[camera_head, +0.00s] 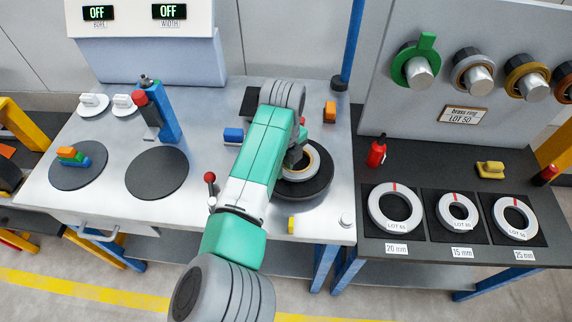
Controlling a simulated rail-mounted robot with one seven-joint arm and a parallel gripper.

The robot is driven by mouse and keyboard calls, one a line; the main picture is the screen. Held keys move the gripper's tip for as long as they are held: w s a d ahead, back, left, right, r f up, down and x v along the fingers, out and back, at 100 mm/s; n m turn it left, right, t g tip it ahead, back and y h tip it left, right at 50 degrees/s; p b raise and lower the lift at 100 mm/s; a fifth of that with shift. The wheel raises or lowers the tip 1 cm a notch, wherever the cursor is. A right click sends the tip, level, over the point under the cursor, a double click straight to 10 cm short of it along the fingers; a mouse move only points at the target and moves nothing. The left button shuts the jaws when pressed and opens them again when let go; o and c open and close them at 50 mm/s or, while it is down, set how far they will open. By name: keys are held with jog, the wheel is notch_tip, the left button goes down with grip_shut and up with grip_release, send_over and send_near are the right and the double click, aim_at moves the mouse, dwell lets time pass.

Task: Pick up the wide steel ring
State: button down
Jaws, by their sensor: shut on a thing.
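My gripper (296,152) is at the black round turntable (318,190) on the right of the steel bench, partly hidden by my own green and white arm. It is shut on a ring (314,158) there, pale with a brass-toned inner edge. My arm hides the ring's left part, and whether it is lifted clear cannot be told. Three flat steel-coloured rings lie on black squares on the dark right bench: one labelled 20 mm (378,221), one 15 mm (443,217), one 25 mm (498,222). Each has a red mark.
A blue post (350,45) rises behind the turntable.

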notch_tip(320, 180, up, 3)
jog(key=shift+s+f+p, duration=0.1)
jog(key=shift+p, duration=0.5)
jog(key=s+a+r+p, duration=0.1)
jog(key=s+p, duration=0.4)
jog(key=s, duration=1)
jog(key=shift+s+a, duration=0.3)
jog(key=shift+a, duration=0.2)
